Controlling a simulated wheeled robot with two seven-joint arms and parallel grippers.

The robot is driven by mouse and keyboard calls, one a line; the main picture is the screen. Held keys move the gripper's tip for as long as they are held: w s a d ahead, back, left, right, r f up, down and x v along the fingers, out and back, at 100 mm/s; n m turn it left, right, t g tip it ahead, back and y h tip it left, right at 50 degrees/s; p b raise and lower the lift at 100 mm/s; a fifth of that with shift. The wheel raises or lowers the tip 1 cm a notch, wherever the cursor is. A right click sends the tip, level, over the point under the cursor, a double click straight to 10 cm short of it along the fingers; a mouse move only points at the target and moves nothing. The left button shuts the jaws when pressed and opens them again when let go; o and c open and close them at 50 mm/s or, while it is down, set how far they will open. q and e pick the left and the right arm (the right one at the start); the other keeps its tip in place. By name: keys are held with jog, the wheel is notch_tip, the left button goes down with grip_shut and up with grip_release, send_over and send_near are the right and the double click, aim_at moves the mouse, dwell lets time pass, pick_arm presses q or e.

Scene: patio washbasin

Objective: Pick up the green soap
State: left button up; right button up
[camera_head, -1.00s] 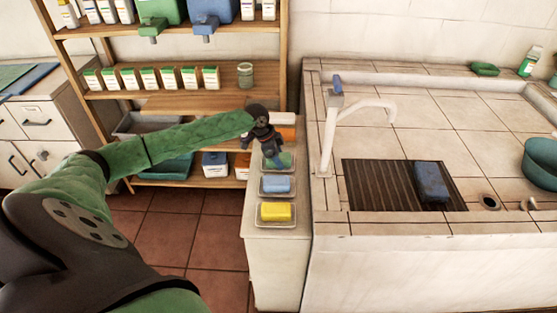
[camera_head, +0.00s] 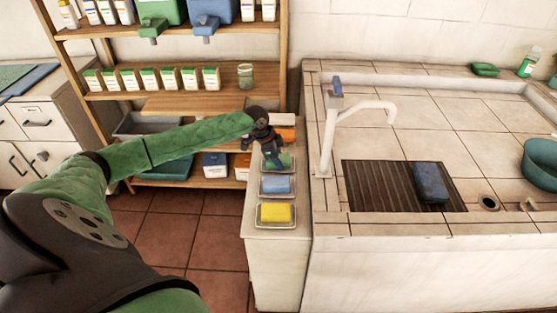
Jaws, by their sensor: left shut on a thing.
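The green soap (camera_head: 286,160) is at a dish in the row on the narrow white counter, behind the blue soap (camera_head: 276,184) and the yellow soap (camera_head: 276,212). My left gripper (camera_head: 274,161) reaches down over that dish and is shut on the green soap. The fingers and wrist hide part of the soap, and I cannot tell whether it is clear of the dish. My right gripper is not in view.
An orange soap (camera_head: 287,134) lies behind the gripper. The tiled basin (camera_head: 440,125) with a white tap (camera_head: 328,140) stands close on the right. A wooden shelf (camera_head: 190,93) stands behind my arm. A blue block (camera_head: 431,182) lies on the drain grate.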

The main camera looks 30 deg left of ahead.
aim_at(282, 157)
pick_arm(q)
jog(key=shift+r+b, duration=0.3)
notch_tip(282, 157, up, 3)
jog(key=shift+r+b, duration=0.1)
jog(key=shift+b, duration=0.5)
jog(key=w+d+r, duration=0.1)
jog(key=w+r, duration=0.1)
jog(key=w+d+r+b, duration=0.1)
jog(key=shift+w+d, duration=0.3)
jog(key=shift+w, duration=0.1)
jog(key=w+d+r+b, duration=0.1)
jog(key=w+d+r, duration=0.3)
jog(key=w, duration=0.2)
jog(key=shift+r+b, duration=0.25)
jog(key=shift+b, duration=0.15)
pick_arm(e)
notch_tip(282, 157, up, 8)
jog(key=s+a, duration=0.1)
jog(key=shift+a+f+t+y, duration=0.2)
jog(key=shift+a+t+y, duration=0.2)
